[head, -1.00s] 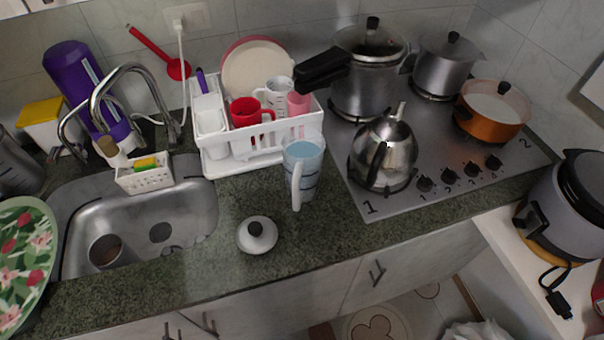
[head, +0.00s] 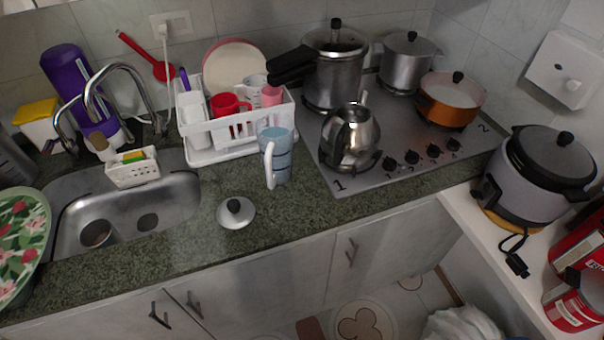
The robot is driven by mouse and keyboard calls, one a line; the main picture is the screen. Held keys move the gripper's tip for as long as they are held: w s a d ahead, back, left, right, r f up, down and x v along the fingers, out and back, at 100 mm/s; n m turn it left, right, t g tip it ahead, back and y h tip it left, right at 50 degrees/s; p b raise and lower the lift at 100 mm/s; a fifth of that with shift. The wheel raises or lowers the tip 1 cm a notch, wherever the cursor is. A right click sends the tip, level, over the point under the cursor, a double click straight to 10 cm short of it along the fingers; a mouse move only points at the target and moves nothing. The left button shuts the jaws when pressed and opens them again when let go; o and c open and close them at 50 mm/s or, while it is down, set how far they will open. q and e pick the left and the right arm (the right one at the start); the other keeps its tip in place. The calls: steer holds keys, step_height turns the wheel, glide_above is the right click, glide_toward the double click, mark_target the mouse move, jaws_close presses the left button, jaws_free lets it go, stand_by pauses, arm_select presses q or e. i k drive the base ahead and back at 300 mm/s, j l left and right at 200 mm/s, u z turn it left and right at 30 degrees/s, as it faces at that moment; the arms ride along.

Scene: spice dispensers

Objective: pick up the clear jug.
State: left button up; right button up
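The clear jug (head: 279,158) stands upright on the dark green counter, just in front of the white dish rack's right end. It looks bluish and see-through, with dark bands around it and a white handle on its left, front side. Its whole front is unobstructed. A grey lid (head: 236,212) with a black knob lies on the counter to the front left of the jug. Neither of my grippers shows in the head view.
A white dish rack (head: 215,155) with cups stands behind the jug. A steel kettle (head: 350,140) sits on the stove (head: 425,150) to its right. The sink (head: 165,200) is to the left. Counter (head: 290,215) in front of the jug is clear. A rice cooker (head: 535,180) stands at right.

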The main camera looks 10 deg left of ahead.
mark_target(274, 131)
steer(key=k+l+z, duration=0.65)
steer(key=k+l, duration=0.1)
steer(key=l, duration=0.1)
